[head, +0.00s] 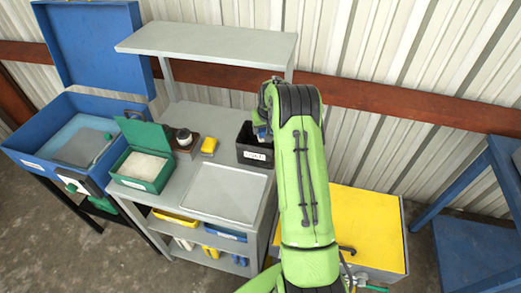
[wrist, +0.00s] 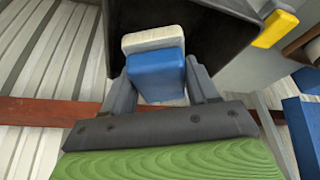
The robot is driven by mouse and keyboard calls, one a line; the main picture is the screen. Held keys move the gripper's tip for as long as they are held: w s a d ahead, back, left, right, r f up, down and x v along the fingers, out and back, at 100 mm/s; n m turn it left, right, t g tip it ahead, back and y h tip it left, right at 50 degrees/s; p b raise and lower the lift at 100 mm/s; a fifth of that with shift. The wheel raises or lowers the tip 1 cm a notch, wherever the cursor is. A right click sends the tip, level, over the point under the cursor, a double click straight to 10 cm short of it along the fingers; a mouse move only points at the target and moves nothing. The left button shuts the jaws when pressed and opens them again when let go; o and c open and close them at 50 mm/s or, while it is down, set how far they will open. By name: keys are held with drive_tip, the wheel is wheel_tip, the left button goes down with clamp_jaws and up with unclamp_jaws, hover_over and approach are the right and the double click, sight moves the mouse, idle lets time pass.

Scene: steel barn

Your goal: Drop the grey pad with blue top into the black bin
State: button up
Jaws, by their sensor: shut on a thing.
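The pad shows in the wrist view as a blue block (wrist: 157,72) with a pale grey layer (wrist: 152,40) behind it. My gripper (wrist: 160,85) is shut on it, one finger on each side. The black bin (wrist: 196,22) lies just beyond the pad in the wrist view, its dark inside facing me. In the head view the black bin (head: 254,153) stands on the grey bench with a white label on its front. My green arm reaches over the bin's right side and hides most of my gripper and the pad there; only a bit of blue (head: 263,132) shows.
An open green box (head: 142,167) and a blue case (head: 60,118) are further left. A raised shelf (head: 210,43) runs behind. A grey tray (head: 229,192) lies in front.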

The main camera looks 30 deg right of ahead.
drive_tip(key=shift+f, duration=0.45)
drive_tip(key=shift+s+r, duration=0.1)
drive_tip(key=shift+r, duration=0.05)
drive_tip(key=o, duration=1.1)
drive_tip(key=v, duration=1.5)
drive_tip(key=shift+r, duration=0.3)
drive_tip(key=shift+s+a, duration=0.1)
drive_tip(key=shift+a, duration=0.05)
